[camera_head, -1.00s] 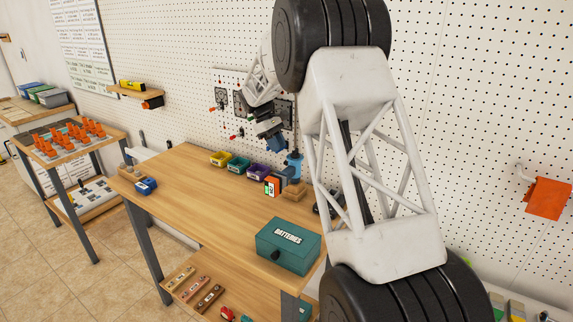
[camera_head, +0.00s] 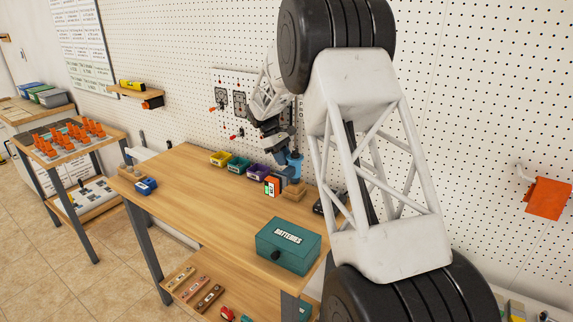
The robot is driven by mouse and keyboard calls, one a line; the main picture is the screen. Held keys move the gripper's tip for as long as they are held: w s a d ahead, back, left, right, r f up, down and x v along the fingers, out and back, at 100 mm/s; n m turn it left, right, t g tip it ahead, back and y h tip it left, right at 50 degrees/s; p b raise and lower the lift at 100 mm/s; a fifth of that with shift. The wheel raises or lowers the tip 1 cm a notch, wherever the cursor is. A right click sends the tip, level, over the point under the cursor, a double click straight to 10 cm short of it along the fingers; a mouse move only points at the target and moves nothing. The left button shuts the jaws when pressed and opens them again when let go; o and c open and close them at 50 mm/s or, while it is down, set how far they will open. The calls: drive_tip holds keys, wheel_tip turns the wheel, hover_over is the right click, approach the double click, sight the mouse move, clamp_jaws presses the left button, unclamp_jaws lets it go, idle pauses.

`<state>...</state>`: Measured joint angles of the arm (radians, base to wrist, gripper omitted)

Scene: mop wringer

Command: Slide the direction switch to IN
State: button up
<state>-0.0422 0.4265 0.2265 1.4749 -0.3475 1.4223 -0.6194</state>
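My gripper (camera_head: 281,150) is small and far off, at the end of my arm over the back of the workbench. It is beside a blue upright device (camera_head: 294,166) on a wooden block (camera_head: 293,190). The gripper overlaps the upper left of this device in the picture; I cannot tell whether they touch. Whether its fingers are open or shut is too small to see. A small orange, white and green box (camera_head: 272,187) stands just in front. I cannot make out a direction switch or an IN label. My arm hides part of the wall panels behind.
Yellow, green and purple bins (camera_head: 258,171) stand left of the blue device. A teal batteries box (camera_head: 289,245) sits at the bench's front right. A blue item (camera_head: 146,186) lies at the left end. Dark panels (camera_head: 240,104) hang on the pegboard. The middle benchtop is clear.

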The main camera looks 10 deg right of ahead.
drive_tip(key=shift+c, duration=0.3)
drive_tip(key=c, duration=0.4)
drive_tip(key=shift+o, duration=0.2)
drive_tip(key=o, duration=0.8)
drive_tip(key=shift+c, duration=0.2)
drive_tip(key=v, duration=0.7)
drive_tip(key=shift+a+r, duration=0.15)
drive_tip(key=shift+r, duration=0.15)
